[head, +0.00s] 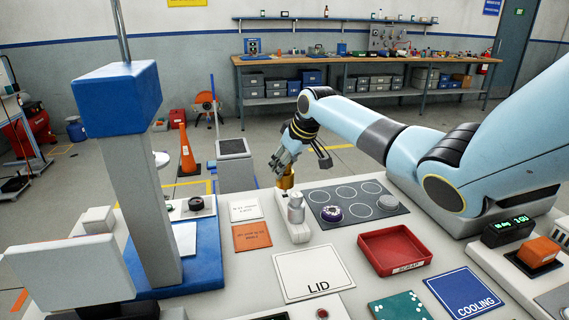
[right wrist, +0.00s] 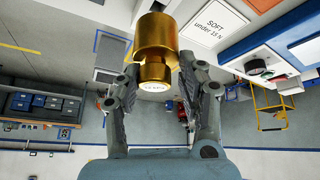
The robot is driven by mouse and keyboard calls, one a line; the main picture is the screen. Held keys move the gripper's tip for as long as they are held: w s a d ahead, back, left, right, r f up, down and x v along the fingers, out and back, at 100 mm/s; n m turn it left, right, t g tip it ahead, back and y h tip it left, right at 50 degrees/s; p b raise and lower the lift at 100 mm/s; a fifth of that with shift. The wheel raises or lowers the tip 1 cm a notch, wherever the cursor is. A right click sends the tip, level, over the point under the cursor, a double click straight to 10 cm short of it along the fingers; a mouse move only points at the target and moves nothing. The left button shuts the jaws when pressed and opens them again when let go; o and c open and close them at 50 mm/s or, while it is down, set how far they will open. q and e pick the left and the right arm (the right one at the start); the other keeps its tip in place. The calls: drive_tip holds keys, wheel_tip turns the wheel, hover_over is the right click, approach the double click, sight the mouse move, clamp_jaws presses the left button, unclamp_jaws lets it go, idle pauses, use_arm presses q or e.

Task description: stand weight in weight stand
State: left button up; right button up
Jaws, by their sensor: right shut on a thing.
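My right gripper (head: 291,160) is shut on a brass weight (head: 286,182), just behind a narrow white block (head: 298,236) that looks like the weight stand. A grey cylindrical piece (head: 296,207) stands upright on this block. In the right wrist view, the fingers (right wrist: 162,95) sit on either side of the narrower end of the brass weight (right wrist: 155,40). Its wide end points away from the palm. I cannot tell whether the weight touches the block. My left gripper is not in view.
A red scrap tray (head: 394,250) and a white LID plate (head: 315,271) lie nearer. A blue-topped column rig (head: 118,95) stands left.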

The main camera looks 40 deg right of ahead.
sight(288, 171)
drive_tip(key=shift+r+p, duration=0.1)
drive_tip(key=shift+p, duration=0.2)
idle(0.5)
drive_tip(key=shift+f+b, duration=0.95)
drive_tip(key=shift+f, duration=0.8)
drive_tip(key=o, duration=1.1)
drive_tip(key=shift+o, duration=0.8)
drive_tip(key=shift+s+f, duration=0.1)
drive_tip(key=v, duration=1.2)
